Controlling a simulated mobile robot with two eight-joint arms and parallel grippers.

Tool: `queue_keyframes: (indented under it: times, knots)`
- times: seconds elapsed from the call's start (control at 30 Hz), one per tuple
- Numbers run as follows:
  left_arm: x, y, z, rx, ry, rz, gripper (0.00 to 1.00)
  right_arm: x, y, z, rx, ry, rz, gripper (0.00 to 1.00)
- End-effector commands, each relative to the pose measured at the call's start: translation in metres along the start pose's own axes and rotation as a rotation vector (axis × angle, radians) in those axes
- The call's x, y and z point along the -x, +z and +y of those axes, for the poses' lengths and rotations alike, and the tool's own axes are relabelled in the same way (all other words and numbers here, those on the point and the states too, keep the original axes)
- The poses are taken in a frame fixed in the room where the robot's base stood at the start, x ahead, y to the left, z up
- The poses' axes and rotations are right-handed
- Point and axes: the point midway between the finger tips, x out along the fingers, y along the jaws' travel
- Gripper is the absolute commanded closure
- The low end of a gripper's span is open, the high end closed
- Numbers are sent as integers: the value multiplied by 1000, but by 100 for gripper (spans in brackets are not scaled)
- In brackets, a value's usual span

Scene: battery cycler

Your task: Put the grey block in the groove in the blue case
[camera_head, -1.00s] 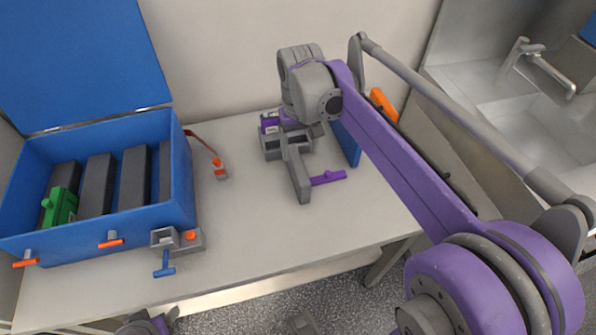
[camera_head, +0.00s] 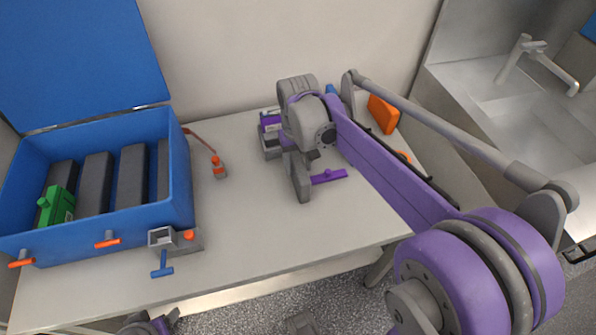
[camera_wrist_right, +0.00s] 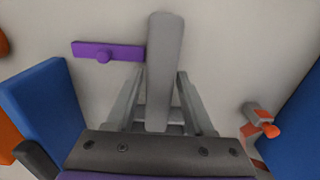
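The blue case (camera_head: 185,190) stands open at the left, its lid raised at the back. It holds several dark grey blocks with gaps between them, and a green block (camera_head: 58,205). My left gripper does not show clearly.
The purple handle (camera_head: 328,177) lies right of the block. A grey and purple holder (camera_head: 268,130) is behind it. A red connector (camera_head: 219,168) and a small grey fixture (camera_head: 185,239) stand near the case. An orange piece (camera_head: 383,113) is at right. The front middle table is clear.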

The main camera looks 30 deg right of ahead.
Motion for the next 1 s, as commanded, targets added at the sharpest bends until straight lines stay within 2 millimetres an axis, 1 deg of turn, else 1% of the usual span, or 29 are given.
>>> queue_keyframes:
  times: [0.03, 0.17, 0.2, 0.27, 0.57, 0.67, 0.77, 1.0]
  knots:
    - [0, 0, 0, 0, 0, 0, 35, 0, 0, 0, 0, 0, 0, 58]
    - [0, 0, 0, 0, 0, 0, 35, 0, 0, 0, 0, 0, 0, 82]
    - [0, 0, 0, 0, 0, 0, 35, 0, 0, 0, 0, 0, 0, 89]
    - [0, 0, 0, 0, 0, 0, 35, 0, 0, 0, 0, 0, 0, 100]
    - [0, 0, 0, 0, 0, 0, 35, 1, 0, 0, 0, 0, 0, 100]
    - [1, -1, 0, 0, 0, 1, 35, 8, 0, 0, 0, 0, 0, 100]
    - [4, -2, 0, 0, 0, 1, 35, 24, 0, 0, 0, 0, 0, 100]
    - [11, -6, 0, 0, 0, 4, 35, 73, 0, 0, 0, 0, 0, 100]
